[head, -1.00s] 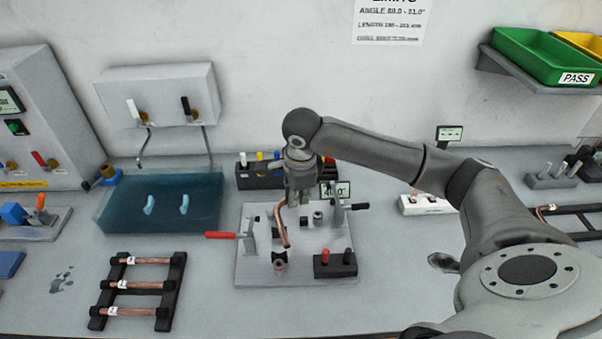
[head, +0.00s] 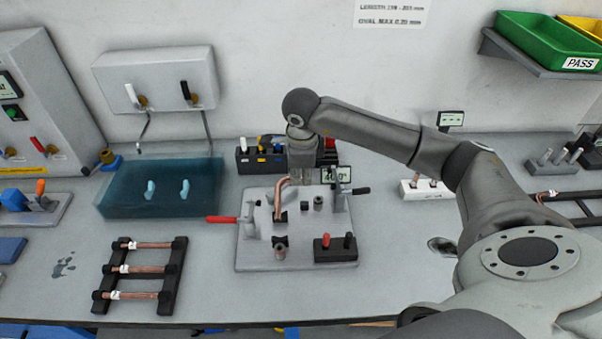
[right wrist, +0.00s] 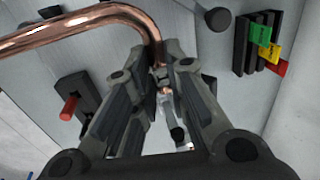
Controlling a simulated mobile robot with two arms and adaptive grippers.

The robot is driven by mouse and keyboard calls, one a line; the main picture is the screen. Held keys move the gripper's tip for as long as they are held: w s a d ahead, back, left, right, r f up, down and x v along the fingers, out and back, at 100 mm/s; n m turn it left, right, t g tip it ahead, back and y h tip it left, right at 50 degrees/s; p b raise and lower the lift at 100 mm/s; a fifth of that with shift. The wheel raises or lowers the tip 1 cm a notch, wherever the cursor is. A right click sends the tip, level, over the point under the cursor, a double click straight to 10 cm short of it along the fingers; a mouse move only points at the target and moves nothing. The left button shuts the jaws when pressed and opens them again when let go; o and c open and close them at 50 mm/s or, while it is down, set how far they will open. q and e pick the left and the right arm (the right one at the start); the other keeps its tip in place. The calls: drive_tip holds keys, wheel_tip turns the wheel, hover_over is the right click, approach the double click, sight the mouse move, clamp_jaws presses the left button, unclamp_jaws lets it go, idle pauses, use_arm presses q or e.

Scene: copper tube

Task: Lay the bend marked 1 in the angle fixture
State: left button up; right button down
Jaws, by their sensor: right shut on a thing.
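My right gripper (head: 301,183) is shut on a bent copper tube (head: 278,200) over the angle fixture (head: 250,258). The bend's free leg hangs down to the left of the fingers, its lower end near a dark block on the plate. I cannot tell whether it touches. In the right wrist view the bend (right wrist: 75,30) curves into the closed fingertips (right wrist: 166,82); its mark is not legible. The fixture is a grey plate with a red-handled clamp (head: 222,219) at left and a black-handled one (head: 360,190) at right. My left gripper is not in view.
A rack (head: 173,275) with several labelled straight tubes stands at left. A blue tank (head: 125,198) is behind it. A black block with red and black pegs (head: 335,249) sits on the plate's front right. Green bin (head: 540,42) is on a shelf.

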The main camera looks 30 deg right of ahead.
drive_tip(key=shift+f+b, duration=3.45)
drive_tip(key=shift+f, duration=0.7)
drive_tip(key=shift+f+b, duration=0.2)
drive_tip(key=shift+b, duration=0.1)
drive_tip(key=c, duration=1.4)
unclamp_jaws()
drive_tip(key=shift+o, duration=0.2)
drive_tip(key=shift+r, duration=0.1)
wheel_tip(320, 180, up, 12)
drive_tip(key=s+a, duration=0.1)
drive_tip(key=s, duration=0.1)
drive_tip(key=shift+f, duration=0.2)
drive_tip(key=shift+a, duration=0.1)
